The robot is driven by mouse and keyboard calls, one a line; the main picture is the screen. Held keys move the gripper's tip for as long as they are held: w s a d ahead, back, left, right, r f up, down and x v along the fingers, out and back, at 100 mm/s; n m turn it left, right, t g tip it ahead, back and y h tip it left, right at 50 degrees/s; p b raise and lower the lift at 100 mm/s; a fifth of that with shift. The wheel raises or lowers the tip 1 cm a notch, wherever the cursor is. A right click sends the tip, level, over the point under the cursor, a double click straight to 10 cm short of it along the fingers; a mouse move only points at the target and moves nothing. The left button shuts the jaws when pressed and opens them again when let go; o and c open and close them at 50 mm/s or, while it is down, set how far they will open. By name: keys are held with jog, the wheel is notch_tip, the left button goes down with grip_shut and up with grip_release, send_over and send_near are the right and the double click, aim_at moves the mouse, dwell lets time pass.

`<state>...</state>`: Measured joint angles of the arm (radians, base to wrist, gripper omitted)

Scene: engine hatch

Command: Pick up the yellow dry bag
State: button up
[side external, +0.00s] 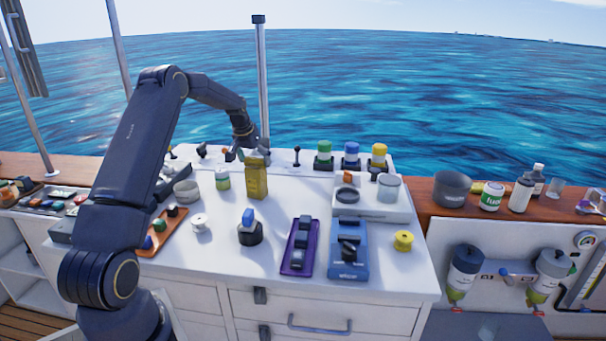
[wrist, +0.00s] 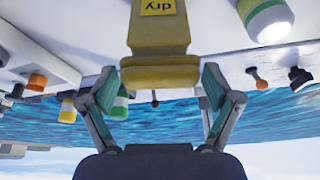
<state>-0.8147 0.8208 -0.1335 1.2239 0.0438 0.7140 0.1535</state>
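The yellow dry bag (side external: 256,181) stands upright on the white counter, towards its back edge. In the wrist view the bag (wrist: 158,35) shows a "dry" label, and its near end lies between my two fingers. My gripper (side external: 240,152) is at the top of the bag, on its upper left side in the side view. In the wrist view my gripper (wrist: 159,72) is open, with one finger on each side of the bag's end. Narrow gaps seem to show beside the bag; I cannot tell whether either finger touches it.
A green-and-white can (side external: 222,179) stands just left of the bag. A black-and-blue item (side external: 250,230) and a purple tray (side external: 299,250) are in front. Bottles with green, blue and yellow caps (side external: 351,155) stand behind to the right. Bare counter lies between.

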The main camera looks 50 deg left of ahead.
jog(key=c, duration=1.4)
jog(key=shift+r, duration=0.1)
jog(key=shift+r, duration=0.1)
